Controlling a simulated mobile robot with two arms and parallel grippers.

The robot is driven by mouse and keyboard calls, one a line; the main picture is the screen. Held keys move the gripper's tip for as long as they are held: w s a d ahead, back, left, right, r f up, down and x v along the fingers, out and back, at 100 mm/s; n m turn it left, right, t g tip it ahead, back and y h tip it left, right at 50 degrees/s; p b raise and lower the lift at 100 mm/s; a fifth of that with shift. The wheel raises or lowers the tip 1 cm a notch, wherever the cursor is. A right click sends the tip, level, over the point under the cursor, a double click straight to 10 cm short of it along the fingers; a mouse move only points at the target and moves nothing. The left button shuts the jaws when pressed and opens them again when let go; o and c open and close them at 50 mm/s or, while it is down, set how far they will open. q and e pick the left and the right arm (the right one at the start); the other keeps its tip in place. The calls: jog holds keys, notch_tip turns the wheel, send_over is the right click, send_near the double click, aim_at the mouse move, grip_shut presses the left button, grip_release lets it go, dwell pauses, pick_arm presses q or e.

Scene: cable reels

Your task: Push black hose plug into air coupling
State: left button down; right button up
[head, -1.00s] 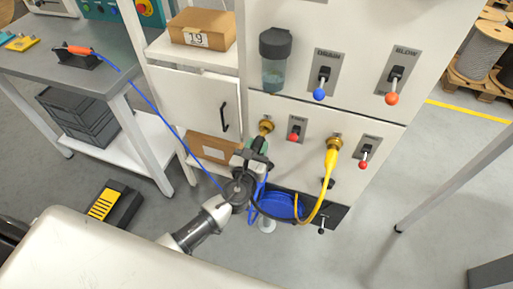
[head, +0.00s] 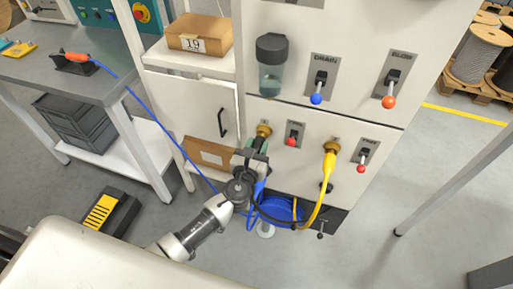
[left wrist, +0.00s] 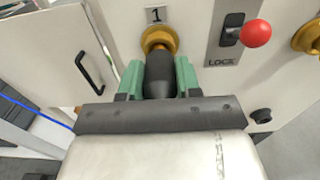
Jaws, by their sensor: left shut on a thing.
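My left gripper (left wrist: 159,78), with green fingers, is shut on the black hose plug (left wrist: 160,70). The plug points at the brass air coupling (left wrist: 158,38) under the label 1, and its front end meets or overlaps the brass ring in the left wrist view. I cannot tell how deep it sits. In the head view the gripper (head: 257,149) is just below the coupling (head: 264,129) on the white panel, with the plug (head: 258,142) between them. A dark hose loops away to the right below the gripper. My right gripper is not in view.
A yellow hose plug (head: 330,162) sits in the brass coupling to the right. Levers with red knobs (head: 291,142) are beside the couplings. A blue hose (head: 150,117) runs from the bench at left towards my gripper. A blue coil (head: 282,209) is below.

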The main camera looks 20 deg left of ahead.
pick_arm(q)
jog(key=c, duration=0.7)
grip_release()
